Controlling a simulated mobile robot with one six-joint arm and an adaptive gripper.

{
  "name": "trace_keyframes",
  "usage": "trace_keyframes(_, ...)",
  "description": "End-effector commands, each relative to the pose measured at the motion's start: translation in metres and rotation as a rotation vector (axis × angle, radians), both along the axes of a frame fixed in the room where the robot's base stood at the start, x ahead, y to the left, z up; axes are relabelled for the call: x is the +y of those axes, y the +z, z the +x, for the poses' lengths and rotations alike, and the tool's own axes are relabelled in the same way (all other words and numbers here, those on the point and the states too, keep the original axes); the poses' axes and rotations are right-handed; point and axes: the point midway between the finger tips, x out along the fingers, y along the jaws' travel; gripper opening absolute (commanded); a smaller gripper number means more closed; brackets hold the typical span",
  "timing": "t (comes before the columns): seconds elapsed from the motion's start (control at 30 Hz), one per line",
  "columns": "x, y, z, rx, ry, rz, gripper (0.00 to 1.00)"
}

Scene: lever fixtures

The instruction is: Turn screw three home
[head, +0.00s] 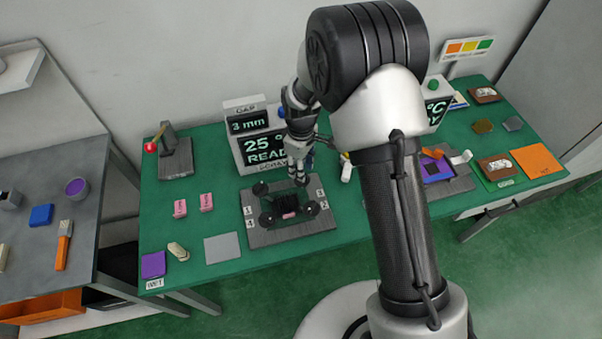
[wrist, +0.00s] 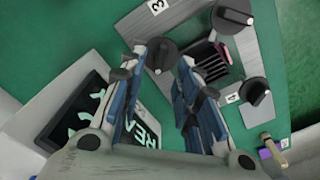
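The grey fixture plate (head: 262,238) lies on the green table with dark round knob-headed screws at its corners and number labels at its sides. The label 3 (wrist: 154,6) shows at the top of the wrist view. The dark knob (wrist: 155,57) nearest that label appears to be screw three. My gripper (wrist: 163,57) is open, with its blue-padded fingers apart and pointing at this knob. The knob shows between and just beyond the fingertips; contact cannot be told. In the head view my gripper (head: 303,182) is over the plate's back right part and hides that knob.
Another knob (wrist: 232,15) and the knob by label 4 (wrist: 253,90) stand close by, around a dark finned block (wrist: 210,60). A display box reading "25 READY" (head: 262,150) stands behind the plate. Pink blocks (head: 180,208) lie left; a grey square (head: 222,247) lies front left.

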Motion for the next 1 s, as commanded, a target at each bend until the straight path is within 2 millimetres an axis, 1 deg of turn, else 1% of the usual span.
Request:
trace_keyframes(0.03,0.0,-0.01,0.0,0.001,0.0,0.0,0.3)
trace_keyframes(0.2,0.0,-0.026,0.0,-0.001,0.0,0.0,0.3)
trace_keyframes(0.33,0.0,-0.03,0.001,-0.001,0.0,0.0,0.3)
trace_keyframes(0.57,0.0,-0.03,0.001,-0.001,0.0,0.0,0.3)
trace_keyframes(1.0,0.0,-0.03,0.0,-0.001,0.0,0.0,0.01)
